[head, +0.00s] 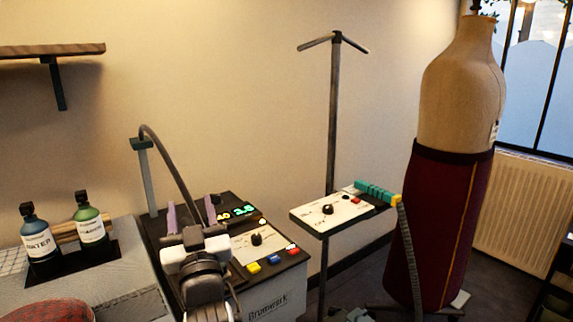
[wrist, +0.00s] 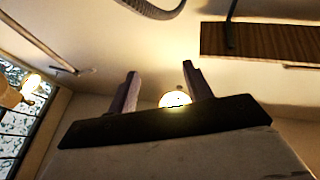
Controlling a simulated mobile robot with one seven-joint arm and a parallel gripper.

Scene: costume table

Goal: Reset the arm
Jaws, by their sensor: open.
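My gripper (head: 191,213) is in the lower left of the head view, in front of a black machine with the label "Brunwerk" (head: 268,303). Its two purplish fingers stand apart and point up. In the wrist view my gripper (wrist: 159,75) is open, with nothing between the fingers but wall or ceiling and a bright round lamp (wrist: 175,99) behind. My arm hides part of the machine's top.
A dark bottle (head: 38,243) and a green bottle (head: 90,222) stand at left. A control panel on a stand (head: 338,212) and a mannequin in a dark red skirt (head: 435,225) are at right. A wall shelf (head: 50,50) hangs upper left.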

